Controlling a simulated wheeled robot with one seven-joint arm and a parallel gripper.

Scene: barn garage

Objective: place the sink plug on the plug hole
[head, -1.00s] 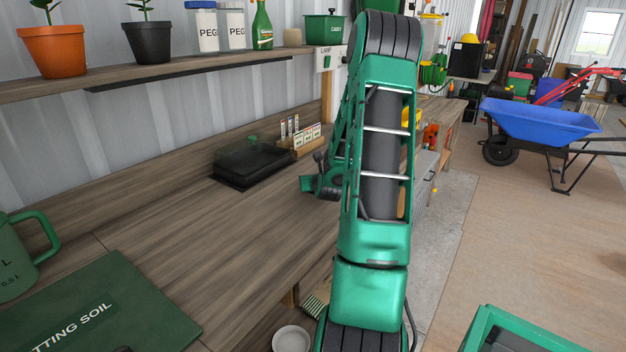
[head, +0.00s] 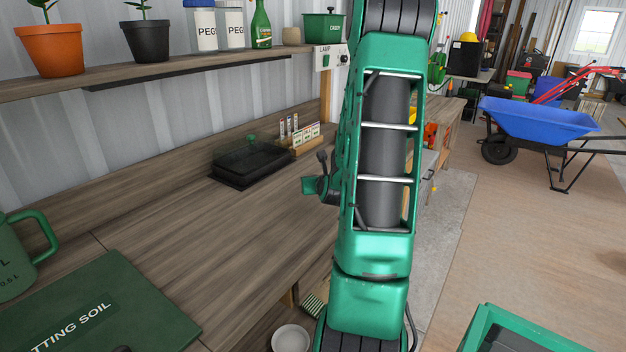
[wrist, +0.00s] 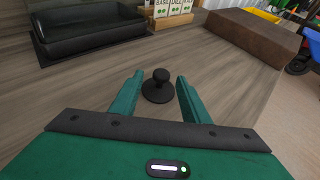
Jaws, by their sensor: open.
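The sink plug (wrist: 156,90) is black, with a round flat base and a knob on top. It stands upright on the wooden bench in the wrist view. My gripper (wrist: 160,77) is open, its two green fingers on either side of the plug with gaps between. The plug looks free of both fingers; how high they are above the bench is hard to tell. In the head view my arm covers that part of the bench and the plug does not show. I see no sink or plug hole in either view.
A black lidded tray (head: 242,164) and a wooden rack of seed packets (head: 300,140) stand at the bench's back. A brown block (wrist: 252,36) lies beyond the plug at right.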

